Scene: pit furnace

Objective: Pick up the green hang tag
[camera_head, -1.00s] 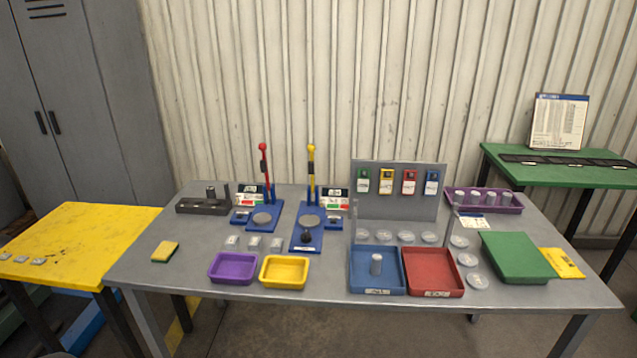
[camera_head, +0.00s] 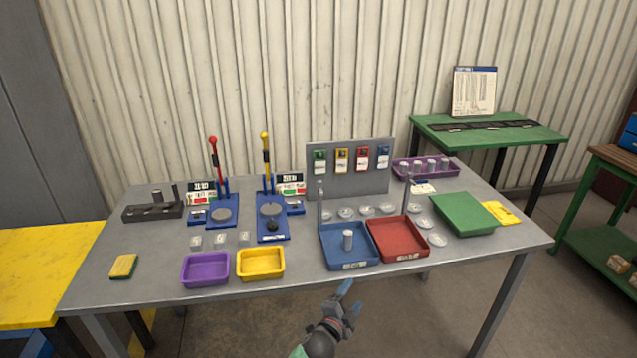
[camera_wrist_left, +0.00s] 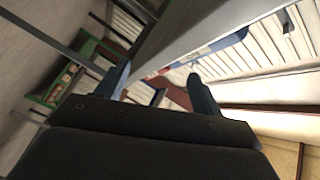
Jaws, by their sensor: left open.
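The green hang tag (camera_head: 319,161) hangs at the left end of a row of tags on the upright grey board (camera_head: 347,183) at the back of the table. Yellow, red and blue tags hang to its right. My left gripper (camera_head: 345,297) is low in front of the table's front edge, well below and in front of the board. It is open and empty. In the left wrist view its two blue fingers (camera_wrist_left: 158,92) stand apart with nothing between them. The tag cannot be made out in that view. My right gripper is not in view.
The blue tray (camera_head: 325,256) and red tray (camera_head: 387,260) lie in front of the board, with clear round dishes between. A thin upright post (camera_head: 320,205) stands near the blue tray's left back corner. Two lever presses (camera_head: 222,210) stand left of the board.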

